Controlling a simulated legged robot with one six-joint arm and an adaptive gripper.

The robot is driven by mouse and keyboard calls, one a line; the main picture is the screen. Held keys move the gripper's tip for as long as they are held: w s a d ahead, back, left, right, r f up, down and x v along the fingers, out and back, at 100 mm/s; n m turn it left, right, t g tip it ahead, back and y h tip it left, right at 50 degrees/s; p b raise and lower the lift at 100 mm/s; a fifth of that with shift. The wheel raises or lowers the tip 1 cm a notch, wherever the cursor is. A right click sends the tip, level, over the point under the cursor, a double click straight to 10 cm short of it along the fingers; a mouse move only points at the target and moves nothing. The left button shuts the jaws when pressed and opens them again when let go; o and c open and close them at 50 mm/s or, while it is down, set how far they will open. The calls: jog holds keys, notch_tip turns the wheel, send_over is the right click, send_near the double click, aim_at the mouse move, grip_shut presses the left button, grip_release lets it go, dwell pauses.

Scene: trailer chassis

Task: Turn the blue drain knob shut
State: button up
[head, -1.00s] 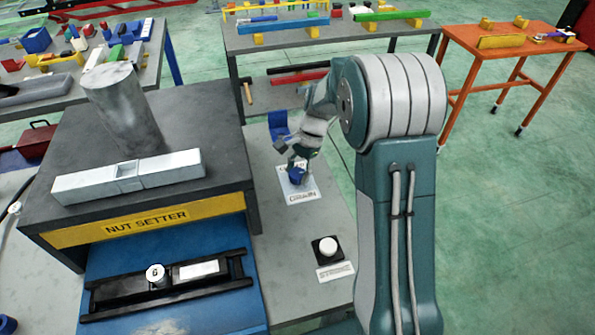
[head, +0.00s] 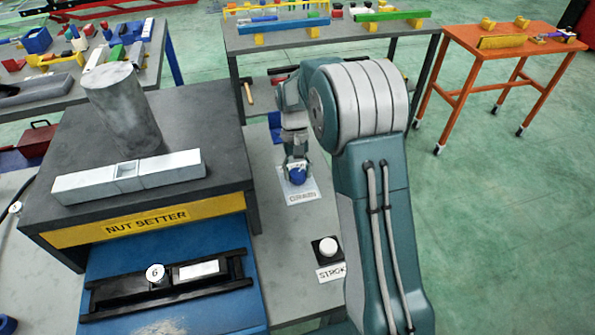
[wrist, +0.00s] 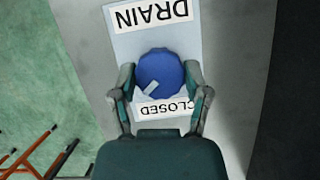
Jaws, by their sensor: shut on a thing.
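The blue drain knob (head: 298,176) stands on the white DRAIN plate (head: 303,196) on the grey bench; only part of it shows below my gripper in the head view. In the wrist view, the round knob (wrist: 160,70) sits between my two fingers. My gripper (head: 296,165) is over the knob and is shut on its sides. A pale pointer mark on the knob points to the lower left in the wrist view, toward the left end of the CLOSED label (wrist: 166,110). The label is partly covered by the knob and right finger.
The nut setter machine (head: 150,220) stands left of the plate. A white stroke button (head: 327,246) on a black base is nearer on the bench. A blue bracket (head: 275,124) stands behind the knob.

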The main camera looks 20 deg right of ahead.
jog(key=n+h, duration=0.1)
jog(key=n, duration=0.1)
jog(key=n+h, duration=0.1)
jog(key=n, duration=0.2)
jog(key=shift+w+a+n+t, duration=0.15)
jog(key=shift+n+t, duration=0.15)
jog(key=shift+n+t+h, duration=0.4)
jog(key=shift+n+h, duration=0.5)
jog(key=shift+n, duration=1.4)
jog(key=o, duration=1.2)
jog(key=shift+c, duration=0.2)
jog(key=v, duration=1.2)
